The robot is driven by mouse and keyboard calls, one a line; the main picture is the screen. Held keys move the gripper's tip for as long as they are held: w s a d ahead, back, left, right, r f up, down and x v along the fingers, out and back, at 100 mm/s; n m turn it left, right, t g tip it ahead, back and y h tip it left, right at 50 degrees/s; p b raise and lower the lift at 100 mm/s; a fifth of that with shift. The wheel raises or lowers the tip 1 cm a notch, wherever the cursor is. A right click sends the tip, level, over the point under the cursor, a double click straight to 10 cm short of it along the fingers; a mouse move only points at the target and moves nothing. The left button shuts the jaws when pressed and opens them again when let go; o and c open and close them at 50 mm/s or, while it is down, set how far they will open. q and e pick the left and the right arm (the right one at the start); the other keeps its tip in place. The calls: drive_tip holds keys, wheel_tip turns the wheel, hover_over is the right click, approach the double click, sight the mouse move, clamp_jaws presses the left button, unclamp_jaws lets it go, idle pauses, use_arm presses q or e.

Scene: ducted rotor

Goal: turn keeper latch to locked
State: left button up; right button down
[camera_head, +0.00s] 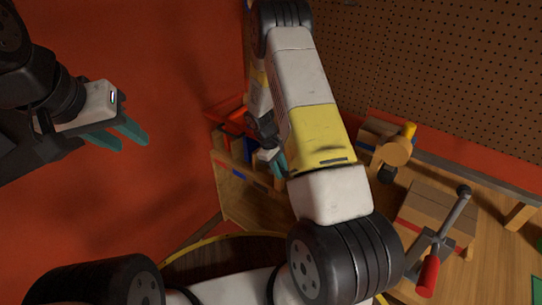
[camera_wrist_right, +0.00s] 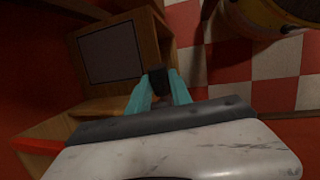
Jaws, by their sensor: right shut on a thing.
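My right gripper (camera_wrist_right: 159,78) has its two teal fingers shut on a small dark piece (camera_wrist_right: 158,82), which I take to be the keeper latch. The piece sits at the edge of a wooden frame (camera_wrist_right: 150,38) around a dark grey panel (camera_wrist_right: 110,53). Its turned position cannot be told. In the head view the right gripper (camera_head: 279,162) is at the wooden unit (camera_head: 237,185), partly behind my own arm, and the latch is hidden there. My left gripper (camera_head: 133,143) is open and empty, away to the left over the red surface.
A bench (camera_head: 497,235) on the right holds a cardboard box (camera_head: 438,207), a red-handled clamp (camera_head: 428,274) and a wooden piece with a yellow peg (camera_head: 395,150). A pegboard (camera_head: 430,70) stands behind. A red and white checkered surface (camera_wrist_right: 275,60) lies beside the wooden frame.

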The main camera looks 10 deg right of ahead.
drive_tip(key=shift+w+a+r+n+g+h, duration=0.15)
drive_tip(key=shift+w+a+r+g+h, duration=0.15)
drive_tip(key=shift+g+h, duration=0.45)
drive_tip(key=shift+w+a+r+n+g+h, duration=0.15)
drive_tip(key=shift+w+r+g+h, duration=0.3)
drive_tip(key=shift+g, duration=0.5)
drive_tip(key=shift+s, duration=0.15)
